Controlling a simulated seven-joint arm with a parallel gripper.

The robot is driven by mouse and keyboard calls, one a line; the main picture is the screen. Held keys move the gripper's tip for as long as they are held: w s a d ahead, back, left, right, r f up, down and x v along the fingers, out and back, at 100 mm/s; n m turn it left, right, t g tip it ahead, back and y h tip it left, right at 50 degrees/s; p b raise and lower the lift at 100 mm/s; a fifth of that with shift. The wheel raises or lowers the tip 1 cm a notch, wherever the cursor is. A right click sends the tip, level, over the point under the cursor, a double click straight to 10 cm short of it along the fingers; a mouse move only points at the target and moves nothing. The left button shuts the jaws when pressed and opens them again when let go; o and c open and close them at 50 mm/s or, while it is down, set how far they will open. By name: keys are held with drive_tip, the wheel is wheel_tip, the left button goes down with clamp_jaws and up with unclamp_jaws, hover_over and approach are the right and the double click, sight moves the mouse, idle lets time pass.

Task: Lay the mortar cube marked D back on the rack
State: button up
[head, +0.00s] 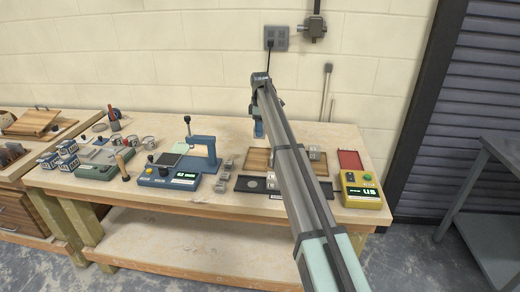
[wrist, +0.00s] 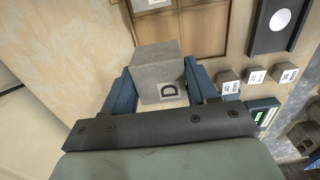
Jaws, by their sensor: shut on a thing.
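The grey mortar cube marked D (wrist: 160,60) sits between the blue fingers of my gripper (wrist: 160,82) in the wrist view, its letter label facing the camera. My gripper is shut on it. In the head view my gripper (head: 258,128) is over the back of the bench, and the cube is not clearly seen there. The wooden rack (wrist: 200,35) lies beyond the cube in the wrist view, with a white label at its far edge. In the head view the rack (head: 258,158) is partly hidden by my arm; grey blocks show at its right.
Several small labelled grey blocks (wrist: 255,76) stand beside the rack. A yellow tester (head: 362,192) is at right; a blue device (head: 168,178) with a frame is at left. The wall is close behind.

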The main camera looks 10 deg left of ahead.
drive_tip(key=shift+f, duration=4.3)
drive_tip(key=shift+f, duration=0.1)
drive_tip(key=o, duration=1.4)
drive_tip(key=shift+c, duration=0.2)
wheel_tip(320, 180, up, 12)
drive_tip(key=shift+r, duration=0.1)
